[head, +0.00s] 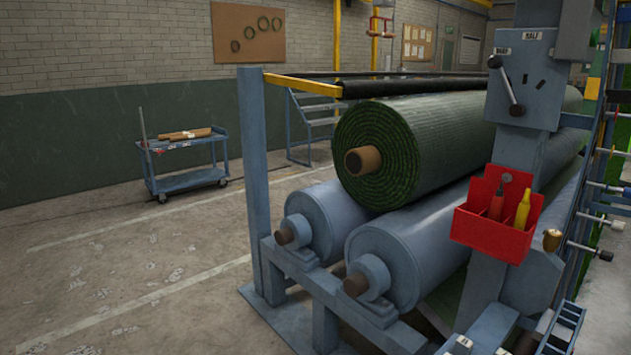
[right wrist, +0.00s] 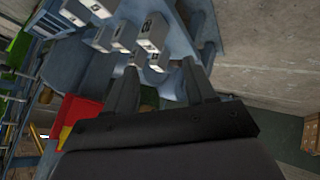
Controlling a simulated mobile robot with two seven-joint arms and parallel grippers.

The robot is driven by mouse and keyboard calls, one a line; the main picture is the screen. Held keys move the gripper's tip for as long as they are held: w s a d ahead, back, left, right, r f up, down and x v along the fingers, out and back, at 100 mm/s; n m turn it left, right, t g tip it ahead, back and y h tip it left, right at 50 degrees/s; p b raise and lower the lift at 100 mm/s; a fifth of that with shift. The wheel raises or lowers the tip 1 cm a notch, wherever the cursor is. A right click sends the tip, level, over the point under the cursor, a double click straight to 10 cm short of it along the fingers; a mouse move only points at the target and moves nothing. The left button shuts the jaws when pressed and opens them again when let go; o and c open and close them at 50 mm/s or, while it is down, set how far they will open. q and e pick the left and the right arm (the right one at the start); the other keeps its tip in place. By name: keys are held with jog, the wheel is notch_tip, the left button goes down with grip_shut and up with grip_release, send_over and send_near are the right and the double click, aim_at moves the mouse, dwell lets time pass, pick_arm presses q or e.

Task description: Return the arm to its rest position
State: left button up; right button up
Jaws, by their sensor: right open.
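My right gripper (right wrist: 157,68) shows in the right wrist view with its two dark fingers spread apart. I see nothing held between them. Behind the fingers is the blue-grey metal frame with several grey boxes (right wrist: 124,37) bearing white labels. Neither arm shows in the head view, and my left gripper is in no view.
A large green turf roll (head: 450,130) lies on blue-grey rollers (head: 410,250). A red tool holder (head: 492,232) with a yellow-handled tool hangs on the machine's post (head: 525,80). A blue cart (head: 190,180) stands at the left wall. The floor (head: 130,265) at left is clear.

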jog(key=s+a+f+m+g+y, duration=0.1)
jog(key=s+f+m+g, duration=0.3)
jog(key=s, duration=0.6)
jog(key=s+f+n+g+y, duration=0.1)
jog(key=s+f, duration=0.4)
jog(key=s, duration=0.5)
jog(key=w+a+f+t+y, duration=0.2)
jog(key=w+f+t, duration=0.4)
jog(key=f, duration=0.3)
jog(key=shift+w+a+f+t, duration=0.2)
jog(key=shift+a+f+t, duration=0.2)
jog(key=shift+a, duration=0.15)
